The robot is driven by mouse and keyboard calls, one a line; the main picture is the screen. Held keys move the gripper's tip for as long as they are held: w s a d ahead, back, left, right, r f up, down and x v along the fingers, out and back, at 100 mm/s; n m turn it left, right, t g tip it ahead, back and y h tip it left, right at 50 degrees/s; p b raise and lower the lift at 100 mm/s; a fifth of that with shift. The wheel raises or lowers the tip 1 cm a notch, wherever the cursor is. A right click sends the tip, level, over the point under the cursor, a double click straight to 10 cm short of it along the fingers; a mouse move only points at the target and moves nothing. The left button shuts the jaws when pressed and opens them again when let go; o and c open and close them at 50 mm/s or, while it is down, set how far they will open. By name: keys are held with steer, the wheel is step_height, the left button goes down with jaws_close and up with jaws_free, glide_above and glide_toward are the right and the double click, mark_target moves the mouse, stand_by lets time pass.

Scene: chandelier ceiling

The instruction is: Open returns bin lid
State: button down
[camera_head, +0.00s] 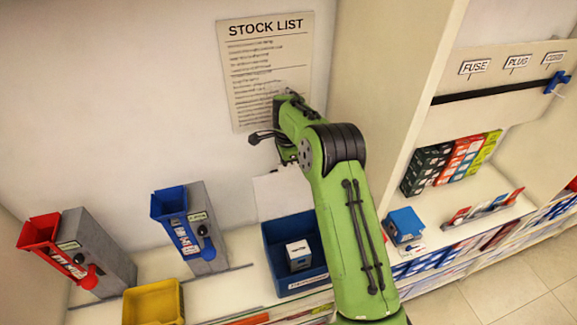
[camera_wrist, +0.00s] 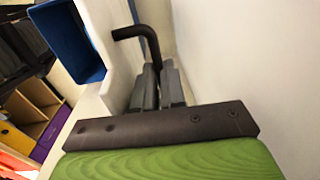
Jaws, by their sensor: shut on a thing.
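The blue bin (camera_head: 272,262) stands open on the white shelf, with a small white box inside. Its pale lid (camera_head: 284,194) is raised behind it, close to the wall, and partly hidden by my arm. My gripper (camera_head: 288,155) is at the top of the lid, its fingertips mostly hidden in the head view. In the wrist view, the grey fingers (camera_wrist: 159,88) are shut on a black bent handle (camera_wrist: 140,36) beside the pale lid panel (camera_wrist: 112,65). The blue bin (camera_wrist: 72,42) also shows there at upper left.
A stock list (camera_head: 265,65) hangs on the wall behind my gripper. Red (camera_head: 40,232) and blue (camera_head: 169,203) dispensers and a yellow tray (camera_head: 153,303) stand left of the bin. A tall shelf panel (camera_head: 392,95) rises close at right. The wall is close to my gripper.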

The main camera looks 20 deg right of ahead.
steer(key=shift+a+f, duration=0.1)
steer(key=shift+f, duration=0.1)
steer(key=c, duration=1.2)
jaws_free()
steer(key=shift+r, duration=0.15)
step_height(320, 180, up, 16)
steer(key=shift+s+f, duration=0.2)
steer(key=shift+s, duration=0.25)
